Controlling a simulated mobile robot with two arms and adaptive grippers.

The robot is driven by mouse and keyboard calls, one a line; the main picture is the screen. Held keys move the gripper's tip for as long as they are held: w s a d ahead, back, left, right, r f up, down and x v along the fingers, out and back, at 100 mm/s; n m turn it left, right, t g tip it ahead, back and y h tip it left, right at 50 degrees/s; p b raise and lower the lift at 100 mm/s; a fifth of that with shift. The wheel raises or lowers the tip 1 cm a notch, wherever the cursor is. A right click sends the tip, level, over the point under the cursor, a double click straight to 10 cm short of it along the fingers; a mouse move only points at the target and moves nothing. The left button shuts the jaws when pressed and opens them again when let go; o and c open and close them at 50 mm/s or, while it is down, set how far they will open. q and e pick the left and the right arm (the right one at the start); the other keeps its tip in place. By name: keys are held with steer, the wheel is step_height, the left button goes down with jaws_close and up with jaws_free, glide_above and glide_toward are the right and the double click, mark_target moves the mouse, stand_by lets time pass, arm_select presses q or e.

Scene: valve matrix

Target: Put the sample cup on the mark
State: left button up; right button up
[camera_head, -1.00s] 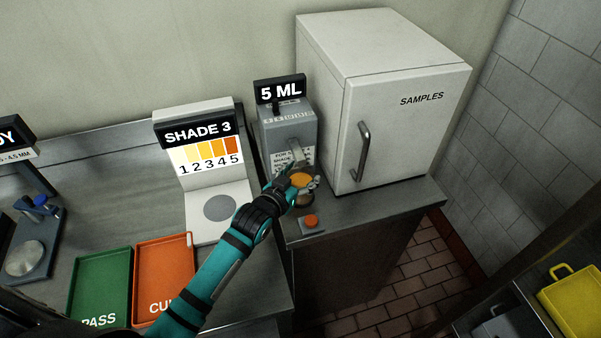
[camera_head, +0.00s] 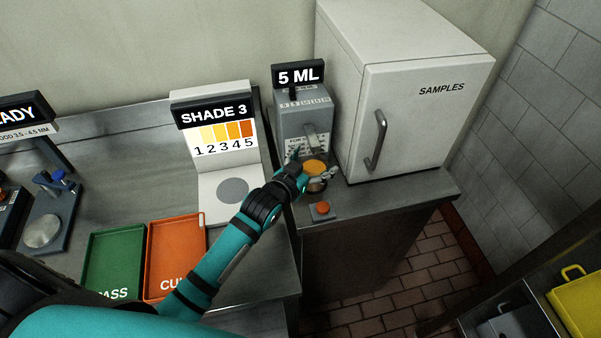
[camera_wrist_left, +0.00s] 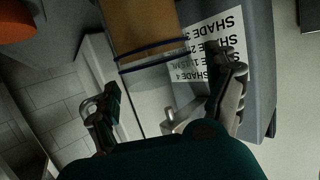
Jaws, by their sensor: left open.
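The sample cup (camera_head: 315,167) shows amber at its top and stands in front of the 5 ML dispenser (camera_head: 303,110). In the left wrist view the clear cup with amber contents (camera_wrist_left: 145,28) and dark bands lies between and beyond the fingers. My left gripper (camera_head: 318,182) is at the cup, with its jaws open; in the wrist view its fingers (camera_wrist_left: 168,98) are spread apart. I cannot tell whether they touch the cup. A grey round spot (camera_head: 233,190) lies on the white SHADE 3 stand (camera_head: 212,208). My right gripper is not in view.
A red button (camera_head: 321,208) is just in front of the cup. The white SAMPLES cabinet (camera_head: 425,125) stands close on the right. A green tray (camera_head: 115,262) and an orange tray (camera_head: 175,250) lie at the front left. A balance-like device (camera_head: 45,225) is farther left.

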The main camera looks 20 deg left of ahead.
arm_select(q)
steer(key=b+v, duration=0.1)
steer(key=v, duration=1)
steer(key=shift+b, duration=0.3)
